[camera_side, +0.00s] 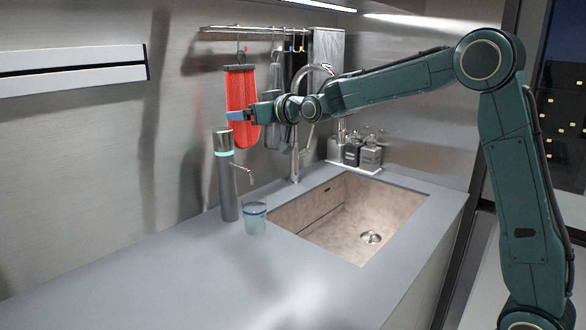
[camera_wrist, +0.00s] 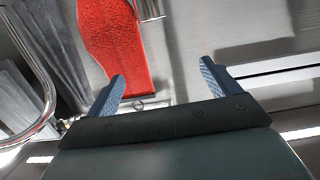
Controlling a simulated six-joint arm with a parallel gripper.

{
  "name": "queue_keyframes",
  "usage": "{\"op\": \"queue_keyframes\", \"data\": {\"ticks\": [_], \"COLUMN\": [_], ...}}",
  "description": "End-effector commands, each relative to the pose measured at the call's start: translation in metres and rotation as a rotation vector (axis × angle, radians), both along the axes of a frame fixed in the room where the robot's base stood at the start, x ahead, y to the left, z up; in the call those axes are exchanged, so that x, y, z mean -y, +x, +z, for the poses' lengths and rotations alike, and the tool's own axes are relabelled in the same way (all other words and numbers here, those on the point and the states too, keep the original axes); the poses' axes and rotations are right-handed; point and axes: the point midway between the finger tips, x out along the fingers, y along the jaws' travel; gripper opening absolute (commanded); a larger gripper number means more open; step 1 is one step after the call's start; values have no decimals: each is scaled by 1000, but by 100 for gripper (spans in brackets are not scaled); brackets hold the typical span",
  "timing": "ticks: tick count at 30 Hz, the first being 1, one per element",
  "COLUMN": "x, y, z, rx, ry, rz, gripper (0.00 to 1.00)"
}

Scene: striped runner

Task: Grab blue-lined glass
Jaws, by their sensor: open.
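The blue-lined glass (camera_side: 255,219) is a small clear cup with a blue band near its rim. It stands upright on the grey counter, beside the sink's left corner and next to a tall dispenser. My gripper (camera_side: 238,115) is raised well above the counter, in front of the hanging red mitt, and is apart from the glass. In the wrist view my gripper (camera_wrist: 162,83) has its two blue fingers spread with nothing held between them. The glass does not show in the wrist view.
A grey dispenser (camera_side: 226,180) with a thin spout stands just left of the glass. The red mitt (camera_side: 240,90) hangs from a wall rail (camera_side: 255,31). The sink (camera_side: 345,212) has a tall faucet and several bottles (camera_side: 369,153) behind it. The front counter (camera_side: 190,280) is clear.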

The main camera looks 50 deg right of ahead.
Motion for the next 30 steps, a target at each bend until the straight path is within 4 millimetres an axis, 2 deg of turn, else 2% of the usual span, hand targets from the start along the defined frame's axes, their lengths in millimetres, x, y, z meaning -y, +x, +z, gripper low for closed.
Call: {"op": "queue_keyframes", "data": {"ticks": [9, 14, 23, 30], "x": [0, 2, 7, 15], "y": [0, 1, -2, -20], "z": [-1, -10, -59, -105], "rx": [-4, -46, -293, -553], "ry": [-1, -6, -43, -91], "rz": [1, 10, 83, 190], "gripper": [88, 88, 88, 88]}}
